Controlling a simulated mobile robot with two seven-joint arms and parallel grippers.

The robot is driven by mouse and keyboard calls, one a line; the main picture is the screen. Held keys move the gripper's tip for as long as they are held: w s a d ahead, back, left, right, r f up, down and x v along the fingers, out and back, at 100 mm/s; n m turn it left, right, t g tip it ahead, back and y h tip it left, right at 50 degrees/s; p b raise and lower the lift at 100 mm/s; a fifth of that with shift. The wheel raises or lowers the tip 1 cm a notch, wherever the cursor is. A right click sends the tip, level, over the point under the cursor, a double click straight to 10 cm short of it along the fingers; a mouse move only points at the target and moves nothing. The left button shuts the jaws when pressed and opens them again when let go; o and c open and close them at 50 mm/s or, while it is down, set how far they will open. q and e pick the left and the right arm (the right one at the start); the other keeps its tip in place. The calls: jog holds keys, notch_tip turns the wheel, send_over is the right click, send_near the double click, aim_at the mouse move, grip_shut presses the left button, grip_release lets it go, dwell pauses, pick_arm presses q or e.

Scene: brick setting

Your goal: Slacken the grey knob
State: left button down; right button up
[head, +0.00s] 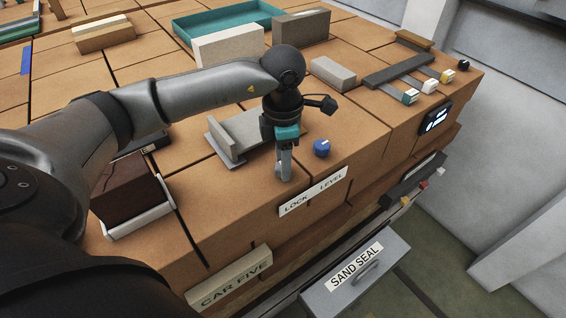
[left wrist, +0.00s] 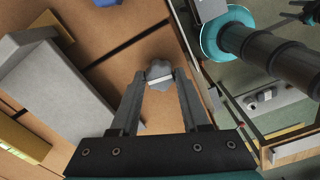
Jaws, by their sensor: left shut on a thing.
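My left gripper (head: 284,177) points down at the brick-coloured top near its front edge, behind the word LOCK on a white label plate (head: 313,192). In the left wrist view, its two fingers (left wrist: 159,80) are shut on the grey knob (left wrist: 158,70), one on each side. A pale line runs across the knob between the fingertips. In the head view the fingers mostly hide the grey knob. A blue knob (head: 321,148) stands just right of the gripper, behind the word LEVEL, apart from the fingers. My right gripper is not in view.
A grey angled bracket (head: 228,138) lies close behind the gripper. Several sliders with coloured ends (head: 410,96) sit to the right. A grey block (head: 333,73) and a teal tray (head: 225,20) are farther back. A SAND SEAL drawer (head: 355,275) juts out below.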

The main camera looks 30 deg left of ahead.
pick_arm(q)
jog(key=n, duration=0.4)
jog(key=shift+n+b, duration=0.3)
jog(key=shift+b, duration=0.1)
jog(key=n, duration=0.4)
jog(key=shift+n, duration=0.3)
jog(key=n, duration=0.4)
jog(key=shift+r+n, duration=0.1)
jog(key=shift+n, duration=0.2)
jog(key=n, duration=0.4)
jog(key=shift+w+n, duration=0.1)
jog(key=shift+n, duration=0.3)
jog(key=shift+c, duration=1.9)
grip_release()
